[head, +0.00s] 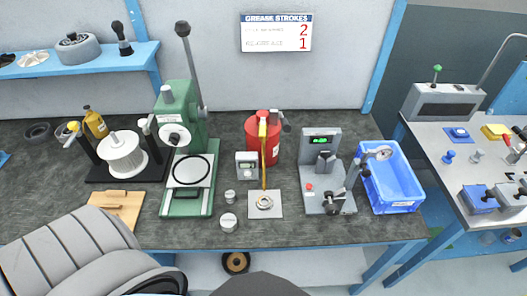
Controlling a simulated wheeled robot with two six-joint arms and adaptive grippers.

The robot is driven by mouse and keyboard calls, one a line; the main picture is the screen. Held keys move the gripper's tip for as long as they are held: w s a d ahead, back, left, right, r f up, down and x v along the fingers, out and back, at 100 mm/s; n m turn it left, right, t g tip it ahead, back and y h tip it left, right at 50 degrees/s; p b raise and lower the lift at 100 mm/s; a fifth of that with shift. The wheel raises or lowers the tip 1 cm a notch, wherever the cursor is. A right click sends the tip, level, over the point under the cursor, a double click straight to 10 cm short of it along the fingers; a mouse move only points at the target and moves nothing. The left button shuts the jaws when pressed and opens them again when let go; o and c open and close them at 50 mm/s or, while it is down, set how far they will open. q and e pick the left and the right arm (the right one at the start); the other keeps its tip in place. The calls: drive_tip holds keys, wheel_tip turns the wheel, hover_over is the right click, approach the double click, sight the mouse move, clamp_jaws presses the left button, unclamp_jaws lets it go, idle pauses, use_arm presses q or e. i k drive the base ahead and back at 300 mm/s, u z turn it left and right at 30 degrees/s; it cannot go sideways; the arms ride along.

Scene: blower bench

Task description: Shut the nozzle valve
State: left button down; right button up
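A red grease drum (259,148) stands at the back middle of the bench, with a yellow fitting and a grey handle on its top. A thin yellow hose (264,170) runs down from it to a ring-shaped metal part (265,202) on a light square plate (254,213). The nozzle valve is too small to pick out for certain, and I cannot tell its lever position. Neither of my grippers shows in the head view.
A green lever press (180,115) and a spool stand (123,155) are left. A grey test fixture (320,150) and blue bin (400,205) are right.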

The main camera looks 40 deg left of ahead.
sight(262, 128)
drive_tip(key=z, duration=2.05)
drive_tip(key=i, duration=0.95)
drive_tip(key=u, duration=2.65)
